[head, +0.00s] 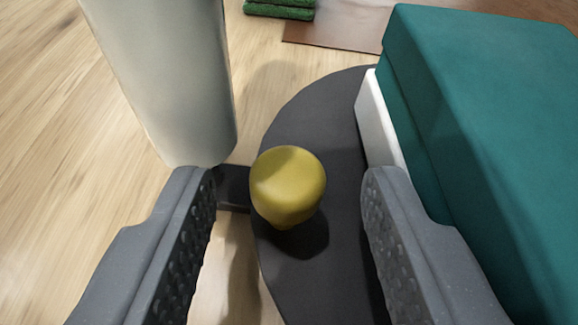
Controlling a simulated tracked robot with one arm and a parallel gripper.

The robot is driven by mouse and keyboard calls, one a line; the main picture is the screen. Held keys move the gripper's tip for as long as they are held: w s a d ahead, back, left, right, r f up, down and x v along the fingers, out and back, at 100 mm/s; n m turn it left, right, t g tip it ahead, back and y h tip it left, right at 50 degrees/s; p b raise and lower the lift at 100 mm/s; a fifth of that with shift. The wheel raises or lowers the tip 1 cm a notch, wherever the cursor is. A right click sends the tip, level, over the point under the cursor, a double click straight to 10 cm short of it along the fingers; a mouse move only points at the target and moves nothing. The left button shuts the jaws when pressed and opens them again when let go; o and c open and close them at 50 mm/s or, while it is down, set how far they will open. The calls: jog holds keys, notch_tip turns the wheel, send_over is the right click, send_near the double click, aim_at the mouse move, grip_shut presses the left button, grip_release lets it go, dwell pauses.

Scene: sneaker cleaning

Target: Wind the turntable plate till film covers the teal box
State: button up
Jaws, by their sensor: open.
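The dark round turntable plate (310,120) lies on the wooden floor or table surface. A yellow knob (288,185) stands up near the plate's left edge. The teal box (490,110) is at the right, on or over the plate, with a white block (378,120) along its left side. A whitish upright cylinder (170,80), seemingly the film roll, stands left of the plate. My gripper (290,190) is open, with one finger on each side of the knob in the picture and a gap to each. The box's lower right is out of frame.
A dark bar (233,188) reaches from near the cylinder's foot to the plate. Green pads (280,9) and a brown sheet (340,28) lie at the back. Bare wood is clear at the left.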

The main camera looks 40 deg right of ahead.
grip_shut()
jog(key=shift+w+d+f, duration=0.1)
jog(key=shift+d, duration=0.15)
jog(key=shift+a, duration=0.1)
jog(key=shift+f+b, duration=0.1)
jog(key=shift+b, duration=0.35)
